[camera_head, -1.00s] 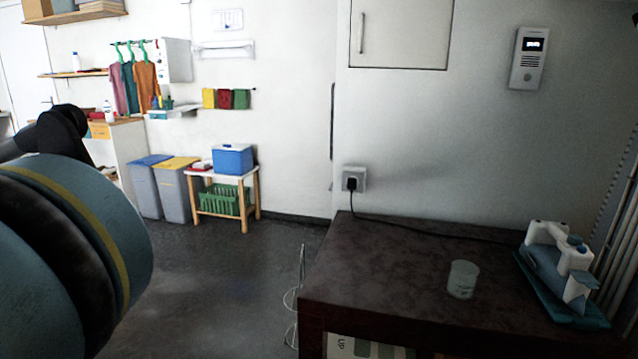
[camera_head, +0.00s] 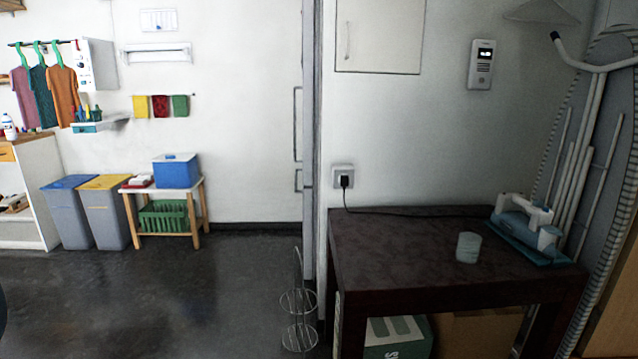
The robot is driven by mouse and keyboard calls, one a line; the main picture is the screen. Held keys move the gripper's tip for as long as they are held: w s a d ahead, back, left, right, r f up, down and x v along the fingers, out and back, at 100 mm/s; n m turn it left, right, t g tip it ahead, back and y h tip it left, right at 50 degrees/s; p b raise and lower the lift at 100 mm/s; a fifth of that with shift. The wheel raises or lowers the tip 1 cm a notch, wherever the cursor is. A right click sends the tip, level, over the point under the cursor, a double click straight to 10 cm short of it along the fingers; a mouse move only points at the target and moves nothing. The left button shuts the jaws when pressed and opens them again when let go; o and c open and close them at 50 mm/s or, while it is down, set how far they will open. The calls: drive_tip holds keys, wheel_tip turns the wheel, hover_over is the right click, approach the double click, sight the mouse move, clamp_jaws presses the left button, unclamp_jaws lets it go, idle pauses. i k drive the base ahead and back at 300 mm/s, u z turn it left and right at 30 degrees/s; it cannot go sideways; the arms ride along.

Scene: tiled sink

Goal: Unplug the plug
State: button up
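A black plug (camera_head: 344,181) sits in a square wall socket (camera_head: 338,176) on the white wall, just above the left back corner of a dark table. Its black cord (camera_head: 375,211) drops to the table and runs right along the back edge toward a white and blue sewing-machine-like appliance (camera_head: 526,224) on a teal base. Where the cord ends is hard to tell. My gripper is not in view, and nothing shows near the plug.
A dark table (camera_head: 400,245) with a translucent cup (camera_head: 468,247) stands below the socket. A wire rack (camera_head: 298,305) is on the floor left of it. Boxes (camera_head: 395,335) lie underneath. Bins (camera_head: 105,220) and a small bench (camera_head: 165,187) line the back wall. Floor at front left is clear.

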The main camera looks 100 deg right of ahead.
sight(344, 179)
drive_tip(key=z, duration=0.05)
drive_tip(key=i, duration=0.95)
drive_tip(key=z, duration=4.6)
drive_tip(key=i, duration=1.05)
drive_tip(key=u, duration=0.1)
